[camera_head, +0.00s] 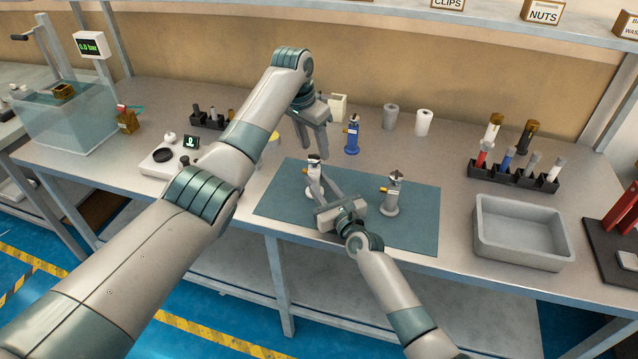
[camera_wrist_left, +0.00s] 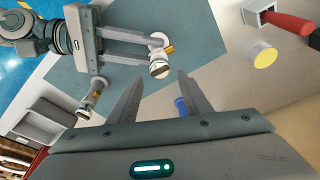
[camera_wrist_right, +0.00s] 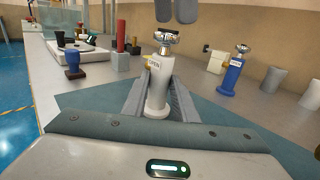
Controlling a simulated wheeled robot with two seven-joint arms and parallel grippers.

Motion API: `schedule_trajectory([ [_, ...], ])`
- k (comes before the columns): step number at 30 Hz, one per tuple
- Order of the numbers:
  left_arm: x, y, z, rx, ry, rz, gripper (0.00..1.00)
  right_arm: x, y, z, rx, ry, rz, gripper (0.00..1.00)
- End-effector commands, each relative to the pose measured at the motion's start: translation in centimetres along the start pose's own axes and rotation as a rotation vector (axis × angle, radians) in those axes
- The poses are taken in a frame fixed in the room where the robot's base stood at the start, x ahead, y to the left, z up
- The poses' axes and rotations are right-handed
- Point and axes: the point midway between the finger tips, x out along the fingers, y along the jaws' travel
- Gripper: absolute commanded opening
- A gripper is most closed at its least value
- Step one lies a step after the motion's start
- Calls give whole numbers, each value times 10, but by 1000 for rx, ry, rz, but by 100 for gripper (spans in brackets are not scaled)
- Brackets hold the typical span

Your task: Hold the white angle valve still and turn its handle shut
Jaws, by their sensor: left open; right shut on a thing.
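The white angle valve (camera_head: 314,184) stands upright on the teal mat (camera_head: 275,208). Its metal handle (camera_wrist_right: 167,37) is on top, and a yellow side outlet with a tag that seems to read OPEN (camera_wrist_right: 154,64) shows in the right wrist view. My right gripper (camera_head: 317,187) is shut on the valve's body, one finger on each side. My left gripper (camera_head: 313,150) is open and empty just above the handle, fingers pointing down. In the left wrist view its fingertips (camera_wrist_left: 158,80) lie apart, close to the valve's top (camera_wrist_left: 158,69).
A grey valve (camera_head: 392,198) stands on the mat to the right, and a blue valve (camera_head: 352,137) stands behind the mat. A grey tray (camera_head: 520,232) and a black rack (camera_head: 512,176) are at the right. A scale (camera_head: 165,160) is at the left.

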Motion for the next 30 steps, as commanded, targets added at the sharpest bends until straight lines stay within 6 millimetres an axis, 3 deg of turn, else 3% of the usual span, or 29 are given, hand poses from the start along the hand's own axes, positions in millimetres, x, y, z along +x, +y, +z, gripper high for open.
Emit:
schedule_trajectory([
  [15, -40, 0, -10, -1, 1, 0, 44, 0, 0, 0, 0, 0, 0, 0],
  [30, -43, 0, -11, -1, 0, 0, 44, 0, 0, 0, 0, 0, 0, 0],
])
